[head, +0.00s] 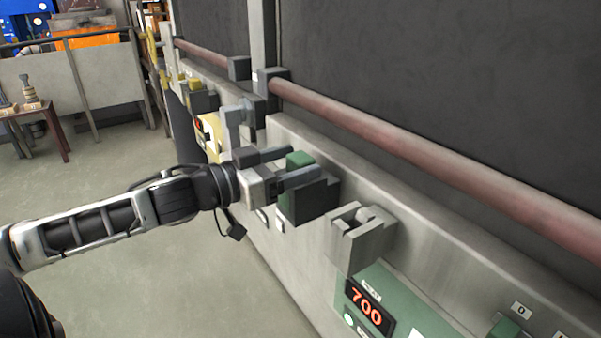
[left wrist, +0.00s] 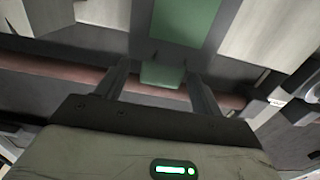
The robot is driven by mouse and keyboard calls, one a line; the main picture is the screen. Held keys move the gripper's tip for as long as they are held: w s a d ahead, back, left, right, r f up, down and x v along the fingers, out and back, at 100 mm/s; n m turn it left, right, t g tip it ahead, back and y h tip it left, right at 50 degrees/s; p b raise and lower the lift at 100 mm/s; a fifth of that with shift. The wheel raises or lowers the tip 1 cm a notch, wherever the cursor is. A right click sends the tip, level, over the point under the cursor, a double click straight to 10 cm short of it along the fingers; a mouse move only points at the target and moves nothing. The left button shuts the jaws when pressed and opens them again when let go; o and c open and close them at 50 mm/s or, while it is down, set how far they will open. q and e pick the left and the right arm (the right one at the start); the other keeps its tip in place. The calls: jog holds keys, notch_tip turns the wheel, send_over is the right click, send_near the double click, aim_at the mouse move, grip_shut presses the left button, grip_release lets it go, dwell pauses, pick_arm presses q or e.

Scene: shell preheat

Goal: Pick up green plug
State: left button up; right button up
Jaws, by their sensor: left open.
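The green plug (head: 299,158) shows in the head view as a small green top above a dark block (head: 316,200) mounted on the grey machine front. My left gripper (head: 305,161) reaches in from the left with its jaws open, one finger on the far side of the green top and one on the near side. In the left wrist view the green plug (left wrist: 162,76) lies between the two open fingers, with gaps visible on both sides. The near finger partly hides the plug in the head view. My right gripper is in neither view.
An empty-looking grey bracket (head: 360,235) stands nearer on the ledge, above a green panel with a red 700 display (head: 367,308). A reddish rail (head: 430,150) runs along the machine. More brackets sit farther back. A small table (head: 35,110) stands far left, with clear floor before it.

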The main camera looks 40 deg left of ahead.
aim_at(309, 159)
pick_arm(q)
jog(key=shift+x, duration=1.9)
jog(key=shift+f, duration=0.2)
jog(key=c, duration=1.1)
